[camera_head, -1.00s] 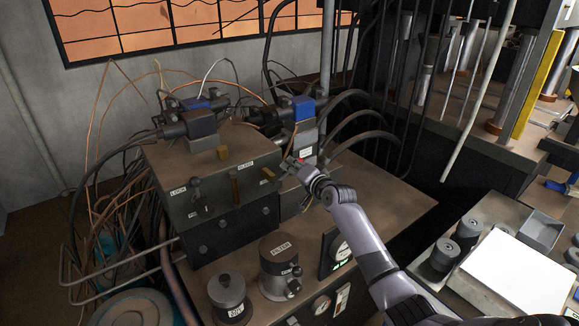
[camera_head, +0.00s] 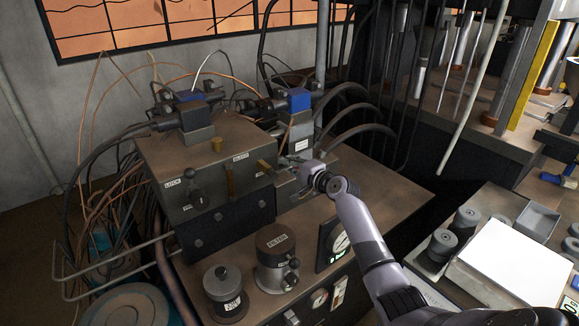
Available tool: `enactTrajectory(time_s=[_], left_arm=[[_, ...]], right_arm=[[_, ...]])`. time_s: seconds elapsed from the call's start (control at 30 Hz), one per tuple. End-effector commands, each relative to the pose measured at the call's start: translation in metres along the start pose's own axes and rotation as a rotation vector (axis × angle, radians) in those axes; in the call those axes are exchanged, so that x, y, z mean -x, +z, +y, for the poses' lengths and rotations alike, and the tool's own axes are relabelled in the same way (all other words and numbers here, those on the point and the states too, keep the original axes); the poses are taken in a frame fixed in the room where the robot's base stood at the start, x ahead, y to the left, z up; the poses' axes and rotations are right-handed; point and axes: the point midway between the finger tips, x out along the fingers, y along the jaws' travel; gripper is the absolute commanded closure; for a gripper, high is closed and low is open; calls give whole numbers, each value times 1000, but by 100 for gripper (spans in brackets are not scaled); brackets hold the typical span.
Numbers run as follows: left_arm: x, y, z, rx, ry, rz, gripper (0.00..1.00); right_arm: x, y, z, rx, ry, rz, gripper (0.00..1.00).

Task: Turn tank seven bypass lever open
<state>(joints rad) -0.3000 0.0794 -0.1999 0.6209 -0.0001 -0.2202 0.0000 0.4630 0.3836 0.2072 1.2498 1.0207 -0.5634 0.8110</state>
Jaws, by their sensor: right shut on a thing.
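A grey-brown valve block (camera_head: 205,150) stands on the machine top, with labels reading "LOCK" and "BLEED" on it. Its front carries a black-knobbed lever (camera_head: 193,185), an upright brass lever (camera_head: 230,180) and a short, tilted brass lever (camera_head: 265,166) near its right corner. My right gripper (camera_head: 286,166) is at that right corner, its fingers shut at the short brass lever's end. The fingers are small and partly hidden by the wrist, so the grip is hard to see. I cannot read any "tank seven" or "bypass" label. My left gripper is not in view.
A filter canister (camera_head: 276,258) with a small lever and a grey canister (camera_head: 227,292) stand in front of the block. Hoses curve behind the block. A white plate (camera_head: 515,262) lies at right.

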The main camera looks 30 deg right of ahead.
Motion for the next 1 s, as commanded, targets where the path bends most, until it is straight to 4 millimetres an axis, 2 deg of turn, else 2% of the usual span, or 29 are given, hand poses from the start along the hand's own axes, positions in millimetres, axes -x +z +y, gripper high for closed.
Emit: enactTrajectory(time_s=[0.33,0.37,0.4,0.8,1.0], left_arm=[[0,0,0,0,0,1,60],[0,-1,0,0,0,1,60],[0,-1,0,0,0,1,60],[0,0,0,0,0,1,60],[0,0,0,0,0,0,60]], right_arm=[[0,1,8,-13,14,-3,100],[0,1,9,-13,15,-3,84],[0,1,9,-13,16,-3,82],[0,0,7,-7,12,-2,55],[0,0,6,-5,10,-2,55]])
